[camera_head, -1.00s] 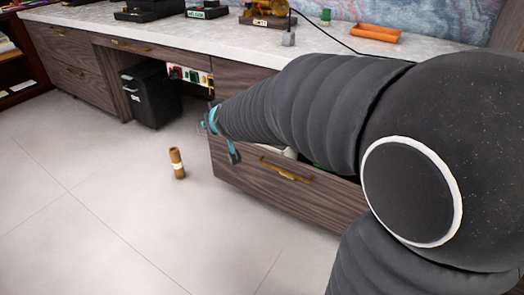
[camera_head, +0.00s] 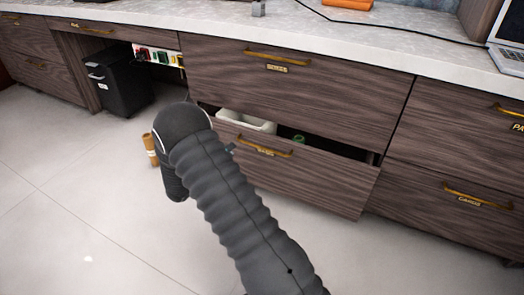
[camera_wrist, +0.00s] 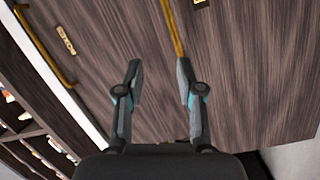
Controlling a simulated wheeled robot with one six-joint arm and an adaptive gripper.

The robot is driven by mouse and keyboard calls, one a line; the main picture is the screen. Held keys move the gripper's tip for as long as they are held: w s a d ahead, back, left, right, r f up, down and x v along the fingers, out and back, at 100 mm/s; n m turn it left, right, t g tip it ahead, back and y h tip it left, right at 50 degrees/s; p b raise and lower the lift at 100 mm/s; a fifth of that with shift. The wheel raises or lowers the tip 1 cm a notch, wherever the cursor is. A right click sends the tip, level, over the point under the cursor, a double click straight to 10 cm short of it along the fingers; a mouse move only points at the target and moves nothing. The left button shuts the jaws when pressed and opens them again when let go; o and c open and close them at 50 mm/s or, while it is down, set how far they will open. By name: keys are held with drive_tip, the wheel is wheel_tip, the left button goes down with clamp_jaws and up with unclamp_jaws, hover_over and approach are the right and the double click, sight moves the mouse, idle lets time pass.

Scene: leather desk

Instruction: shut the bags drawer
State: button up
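The bags drawer (camera_head: 300,173) is the lower wooden drawer in the middle unit and stands partly open. Its brass handle (camera_head: 252,142) runs along the top of the front; the label below is too small to read surely. Inside are a white bin (camera_head: 245,121) and a small green item (camera_head: 299,139). In the wrist view, my gripper (camera_wrist: 160,68) is open with nothing between its fingers. It faces the drawer front (camera_wrist: 240,80), with the right fingertip close to the handle (camera_wrist: 175,28); contact is unclear. In the head view my arm mostly hides the gripper.
A closed drawer (camera_head: 290,92) sits above, and more closed drawers (camera_head: 440,195) stand at right. A brown cylinder (camera_head: 150,149) stands on the floor behind my arm. A black bin (camera_head: 118,80) is under the desk at left. The floor in front is clear.

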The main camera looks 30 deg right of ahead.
sight(262, 148)
drive_tip(key=s+f+g+h, duration=0.2)
drive_tip(key=s+f+h, duration=0.1)
drive_tip(key=s+f, duration=0.15)
drive_tip(key=shift+n, duration=0.4)
drive_tip(key=x, duration=1.3)
drive_tip(key=shift+d+f+b, duration=0.1)
drive_tip(key=shift+d+b, duration=0.2)
drive_tip(key=shift+b, duration=0.1)
drive_tip(key=shift+c, duration=0.2)
clamp_jaws()
